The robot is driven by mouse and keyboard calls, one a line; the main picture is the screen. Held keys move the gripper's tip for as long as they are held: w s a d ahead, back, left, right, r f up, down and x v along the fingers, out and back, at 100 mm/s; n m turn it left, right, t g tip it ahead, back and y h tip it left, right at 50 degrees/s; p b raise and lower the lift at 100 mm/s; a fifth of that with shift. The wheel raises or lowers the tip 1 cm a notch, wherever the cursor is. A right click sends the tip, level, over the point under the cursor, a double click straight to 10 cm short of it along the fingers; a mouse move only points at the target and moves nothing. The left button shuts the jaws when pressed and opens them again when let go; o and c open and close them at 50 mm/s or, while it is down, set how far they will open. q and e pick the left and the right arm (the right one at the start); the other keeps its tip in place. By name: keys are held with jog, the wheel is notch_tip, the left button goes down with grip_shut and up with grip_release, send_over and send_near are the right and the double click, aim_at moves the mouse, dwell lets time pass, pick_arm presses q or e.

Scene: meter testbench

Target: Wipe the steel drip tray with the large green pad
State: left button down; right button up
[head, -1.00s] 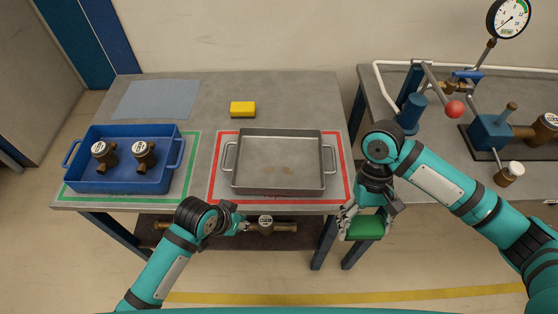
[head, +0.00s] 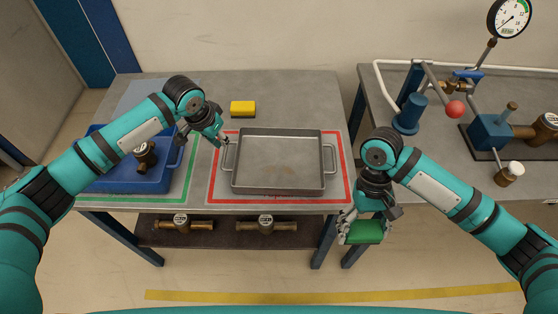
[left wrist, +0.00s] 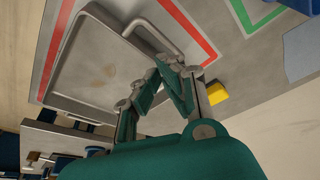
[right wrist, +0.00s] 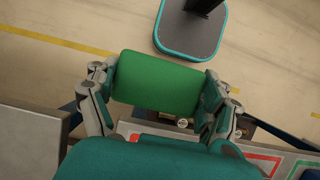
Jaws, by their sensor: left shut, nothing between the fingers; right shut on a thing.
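The steel drip tray (head: 278,165) sits inside the red outline on the table, with stained marks on its bare floor. It also shows in the left wrist view (left wrist: 95,65). The large green pad (head: 365,232) is held by my right gripper (head: 362,226), in front of the table's front edge at the right. The pad (right wrist: 158,82) fills the space between the fingers in the right wrist view. My left gripper (head: 222,140) is shut and empty, above the table just left of the tray's left handle. In the left wrist view its fingertips (left wrist: 165,65) are close to that handle.
A small yellow sponge (head: 242,109) lies behind the tray. A blue bin (head: 125,182) with brass meters stands at the left, partly hidden by my left arm. Two meters lie on the lower shelf (head: 225,236). A second bench (head: 430,160) with a pump stands at the right.

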aim_at(225, 155)
pick_arm(q)
jog(key=shift+w+a+r, duration=0.25)
jog(key=shift+w+a, duration=0.05)
jog(key=shift+a, duration=0.15)
pick_arm(e)
jog(key=shift+s+f, duration=0.1)
jog(key=shift+f, duration=0.05)
pick_arm(q)
notch_tip(225, 155, down, 5)
jog(key=b, duration=0.6)
jog(key=shift+r, duration=0.1)
pick_arm(e)
notch_tip(225, 155, down, 6)
jog(key=shift+r, duration=0.25)
pick_arm(q)
jog(key=shift+f, duration=1)
pick_arm(e)
jog(key=shift+f, duration=0.3)
pick_arm(q)
jog(key=shift+r, duration=0.1)
notch_tip(225, 155, up, 6)
jog(key=p, duration=0.7)
pick_arm(e)
notch_tip(225, 155, up, 8)
jog(key=shift+f, duration=0.15)
